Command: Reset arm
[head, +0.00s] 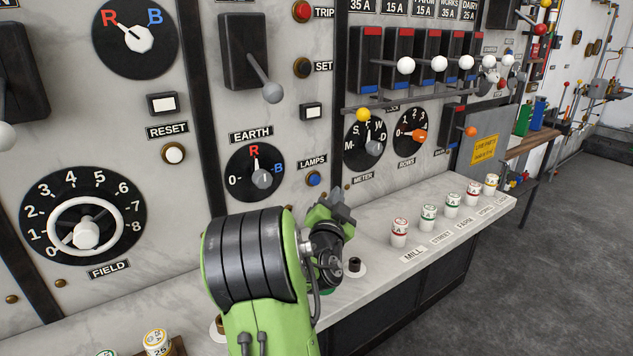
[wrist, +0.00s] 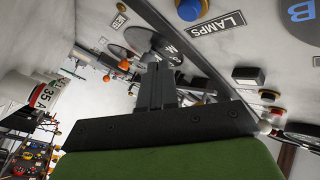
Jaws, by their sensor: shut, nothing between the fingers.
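My green arm reaches up from the bottom of the head view, in front of the marble switchboard panel (head: 205,255). My gripper (head: 341,203) is at its end, above the ledge and below the METER dial (head: 364,137). In the wrist view my gripper (wrist: 156,82) shows as dark grey fingers, close together with nothing between them. The LAMPS label (wrist: 217,25) and a blue button (wrist: 189,8) are beside it there. My gripper appears apart from the panel, though the exact gap is hard to tell.
Several white cartridges with coloured bands, one at the MILL label (head: 399,233), stand on the ledge (head: 377,268) to the right. Levers with white knobs (head: 405,65) project from the panel. Open floor (head: 570,240) lies right.

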